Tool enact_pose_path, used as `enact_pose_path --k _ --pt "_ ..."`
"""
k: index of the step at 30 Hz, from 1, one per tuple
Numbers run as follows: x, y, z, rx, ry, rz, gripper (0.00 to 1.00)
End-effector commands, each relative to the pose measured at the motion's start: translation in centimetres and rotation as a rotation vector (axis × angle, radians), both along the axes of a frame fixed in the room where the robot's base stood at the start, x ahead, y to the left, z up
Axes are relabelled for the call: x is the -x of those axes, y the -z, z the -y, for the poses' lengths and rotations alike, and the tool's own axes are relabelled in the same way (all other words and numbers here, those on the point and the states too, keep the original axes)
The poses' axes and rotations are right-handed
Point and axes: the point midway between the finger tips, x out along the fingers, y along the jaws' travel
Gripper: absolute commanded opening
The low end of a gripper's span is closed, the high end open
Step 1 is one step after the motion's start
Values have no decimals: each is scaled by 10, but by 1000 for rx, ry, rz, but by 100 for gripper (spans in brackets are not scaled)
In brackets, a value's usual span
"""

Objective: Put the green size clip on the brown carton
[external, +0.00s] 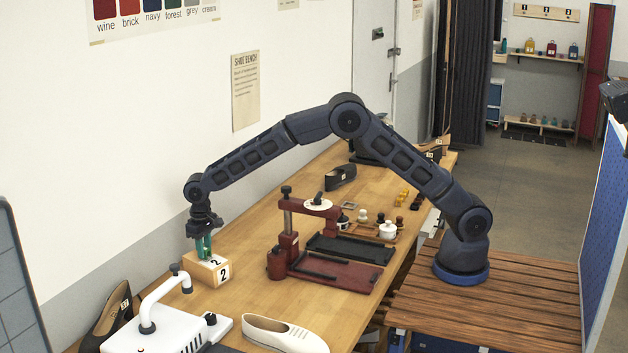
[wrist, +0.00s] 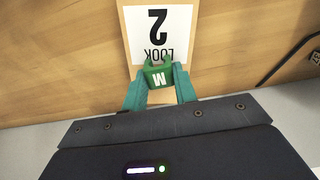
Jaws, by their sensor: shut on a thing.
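The green size clip (wrist: 159,76) shows in the wrist view, marked with a white M. My gripper (wrist: 157,84) is shut on it, one teal finger at each side. Below the clip is a light brown carton (wrist: 201,12) with a white label reading LOOK 2. In the external view the carton (external: 219,271) sits on the bench near the wall, and my gripper (external: 203,247) points down at its top. The clip cannot be made out there. I cannot tell whether the clip touches the carton top.
A white machine with a handle (external: 165,330) stands close in front of the carton. A dark red press (external: 290,253) stands to its right. A cream shoe (external: 283,335) and a dark shoe (external: 108,315) lie nearer the camera. Bare bench top (external: 250,235) lies behind the carton.

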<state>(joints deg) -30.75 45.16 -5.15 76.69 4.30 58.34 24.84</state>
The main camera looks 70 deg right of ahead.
Motion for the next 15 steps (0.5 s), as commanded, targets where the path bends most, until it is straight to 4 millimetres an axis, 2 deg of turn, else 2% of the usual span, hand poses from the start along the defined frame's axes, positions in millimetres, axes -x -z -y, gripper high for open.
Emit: enact_pose_path --k 3,4,6,15 --pt "0 3 0 0 0 0 7" --pt "0 2 0 0 0 0 34" --pt "0 2 0 0 0 0 48" --pt "0 2 0 0 0 0 50"
